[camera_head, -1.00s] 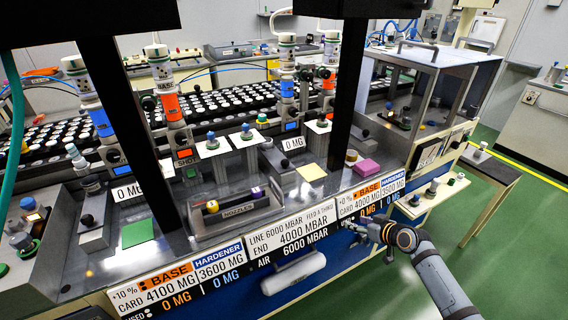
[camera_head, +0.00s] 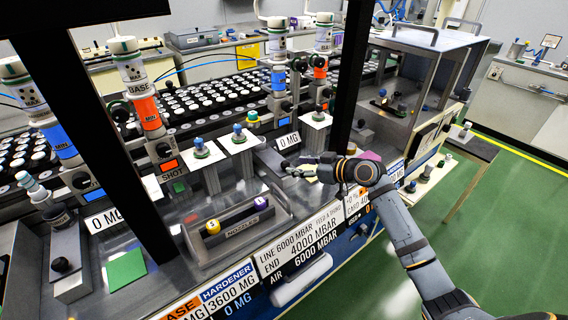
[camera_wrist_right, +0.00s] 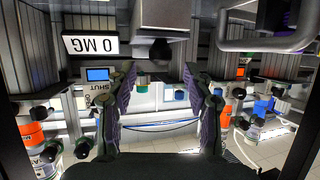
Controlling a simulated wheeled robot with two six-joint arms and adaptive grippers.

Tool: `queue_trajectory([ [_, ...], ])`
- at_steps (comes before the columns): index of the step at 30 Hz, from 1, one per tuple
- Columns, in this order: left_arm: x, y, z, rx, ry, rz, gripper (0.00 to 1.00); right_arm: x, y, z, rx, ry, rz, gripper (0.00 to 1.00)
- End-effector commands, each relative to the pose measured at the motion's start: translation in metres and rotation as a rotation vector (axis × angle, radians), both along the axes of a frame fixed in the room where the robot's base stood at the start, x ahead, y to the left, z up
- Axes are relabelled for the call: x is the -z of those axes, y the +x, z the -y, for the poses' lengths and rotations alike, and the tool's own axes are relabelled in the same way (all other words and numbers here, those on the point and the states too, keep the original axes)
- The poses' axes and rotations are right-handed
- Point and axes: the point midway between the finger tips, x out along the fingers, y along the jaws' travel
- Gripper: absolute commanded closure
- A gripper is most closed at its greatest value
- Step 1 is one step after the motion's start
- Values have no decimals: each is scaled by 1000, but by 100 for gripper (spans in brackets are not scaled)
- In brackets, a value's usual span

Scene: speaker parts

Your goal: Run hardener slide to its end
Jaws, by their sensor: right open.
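My right gripper (camera_head: 302,166) hangs over the right part of the bench, beside the right-hand "0 MG" sign (camera_head: 288,140). In the right wrist view its two dark fingers (camera_wrist_right: 162,105) stand apart with nothing between their tips. A dark round knob (camera_wrist_right: 160,50) below a grey block shows beyond the fingers, above the gap. In the head view a grey block with a black knob (camera_head: 62,265) stands at the left, near a second "0 MG" sign (camera_head: 105,218). I cannot tell which part is the hardener slide. My left gripper is out of view.
A nozzle tray (camera_head: 235,232) lies at the bench front. A dark post (camera_head: 352,75) stands close to my right gripper. The green pad (camera_head: 126,268) is clear.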

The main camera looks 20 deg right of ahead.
Motion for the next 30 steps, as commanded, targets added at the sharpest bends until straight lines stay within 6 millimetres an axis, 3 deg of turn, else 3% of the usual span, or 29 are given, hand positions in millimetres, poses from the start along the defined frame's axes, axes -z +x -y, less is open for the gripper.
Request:
queue_trajectory([
  [9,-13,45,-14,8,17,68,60,20,43,-31,-1,3,-1,48],
  [20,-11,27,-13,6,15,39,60,25,49,-35,-1,-1,-1,48],
  [30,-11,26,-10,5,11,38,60,25,48,-35,-1,0,-1,92],
])
